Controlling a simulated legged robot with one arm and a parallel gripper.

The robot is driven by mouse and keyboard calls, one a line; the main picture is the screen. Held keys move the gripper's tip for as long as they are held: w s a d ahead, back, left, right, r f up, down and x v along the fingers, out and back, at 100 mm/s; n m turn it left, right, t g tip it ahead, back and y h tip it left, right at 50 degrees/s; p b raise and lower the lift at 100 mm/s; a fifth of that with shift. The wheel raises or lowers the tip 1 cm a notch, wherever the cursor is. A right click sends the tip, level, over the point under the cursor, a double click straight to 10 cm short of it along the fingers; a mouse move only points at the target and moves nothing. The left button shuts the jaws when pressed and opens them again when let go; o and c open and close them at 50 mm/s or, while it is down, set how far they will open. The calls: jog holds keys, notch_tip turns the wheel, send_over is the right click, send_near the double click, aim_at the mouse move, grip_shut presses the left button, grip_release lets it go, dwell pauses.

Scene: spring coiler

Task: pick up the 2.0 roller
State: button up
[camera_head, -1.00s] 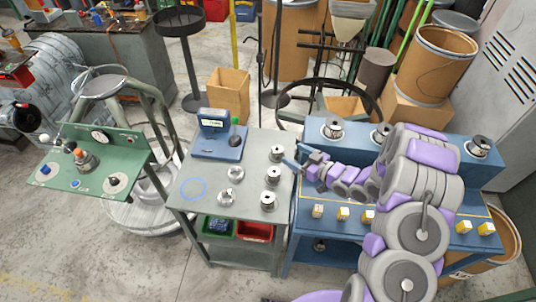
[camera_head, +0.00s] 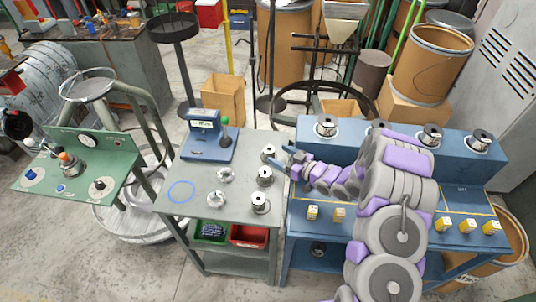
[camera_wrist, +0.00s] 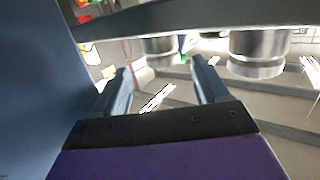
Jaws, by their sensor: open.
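Several metal rollers stand on the grey table, at its back right (camera_head: 268,152), middle right (camera_head: 265,177) and front right (camera_head: 260,203); two flatter metal pieces (camera_head: 226,174) lie to their left. I cannot read any size marking, so I cannot tell which is the 2.0 roller. My gripper (camera_head: 290,160) is open and empty, just right of the right-hand row, over the gap between table and blue bench. The wrist view shows its open jaws (camera_wrist: 163,88) with nothing between them. Two shiny cylinders, one at upper right (camera_wrist: 258,53), are beyond them.
A blue device (camera_head: 207,137) with a green-knobbed lever stands at the table's back. The blue bench (camera_head: 380,240) on the right holds yellow-and-white blocks (camera_head: 313,212) and several spools (camera_head: 326,127) on its raised back. A green panel (camera_head: 75,175) stands left. My arm hides part of the bench.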

aim_at(274, 152)
jog(key=shift+w+d, duration=0.1)
jog(key=shift+d, duration=0.15)
jog(key=x, duration=0.4)
jog(key=s+b+x, duration=0.1)
jog(key=x, duration=0.2)
jog(key=shift+a, duration=0.45)
jog(key=shift+d+r, duration=0.15)
jog(key=shift+d, duration=0.8)
jog(key=c, duration=0.3)
jog(key=shift+a, duration=0.5)
jog(key=c, duration=0.3)
jog(key=shift+s+a, duration=0.1)
jog(key=shift+a, duration=0.1)
jog(key=c, duration=0.3)
jog(key=shift+d, duration=0.45)
jog(key=c, duration=0.5)
